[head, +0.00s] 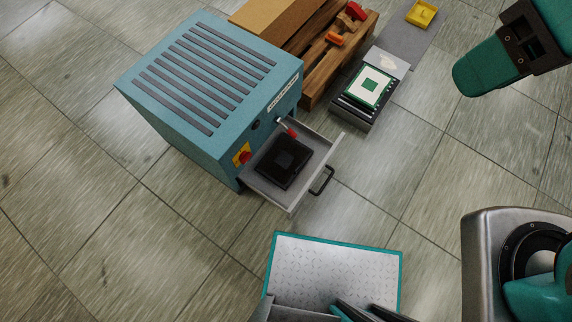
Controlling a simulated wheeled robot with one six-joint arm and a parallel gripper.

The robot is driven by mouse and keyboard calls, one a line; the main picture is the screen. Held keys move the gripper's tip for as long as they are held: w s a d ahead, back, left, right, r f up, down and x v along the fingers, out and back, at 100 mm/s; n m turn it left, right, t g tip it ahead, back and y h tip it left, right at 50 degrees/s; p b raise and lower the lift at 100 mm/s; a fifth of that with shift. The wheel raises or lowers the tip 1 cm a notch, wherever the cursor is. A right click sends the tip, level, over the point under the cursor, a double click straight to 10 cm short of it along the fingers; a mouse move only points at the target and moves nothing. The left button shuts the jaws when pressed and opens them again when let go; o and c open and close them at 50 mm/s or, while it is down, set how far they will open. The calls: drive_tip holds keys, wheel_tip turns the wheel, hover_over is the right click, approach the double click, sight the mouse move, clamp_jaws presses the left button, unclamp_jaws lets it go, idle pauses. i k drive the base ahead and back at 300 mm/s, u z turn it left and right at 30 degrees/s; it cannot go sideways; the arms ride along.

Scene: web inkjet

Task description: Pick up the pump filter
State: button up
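No part is legibly marked as the pump filter. A black square framed part (284,162) lies flat in the open grey drawer (295,195) of the blue cabinet. A white and green square part (370,87) lies on a dark box (352,112) to the right of the pallet. I cannot tell for sure which of them is the filter. My arm's teal links show at the upper right, but my gripper's fingers are not seen. What the gripper holds, if anything, is hidden.
The blue cabinet (195,85) has a slatted top and a red-yellow switch (242,154). A red-tipped part (288,128) is at the drawer's back. A wooden pallet (318,78) and yellow tray (420,13) stand behind. A teal-rimmed tray (335,265) is in front.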

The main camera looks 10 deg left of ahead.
sight(286, 158)
drive_tip(key=u, duration=1.35)
drive_tip(key=k, duration=0.75)
drive_tip(key=z, duration=0.75)
drive_tip(key=i, duration=1)
drive_tip(key=u, duration=0.35)
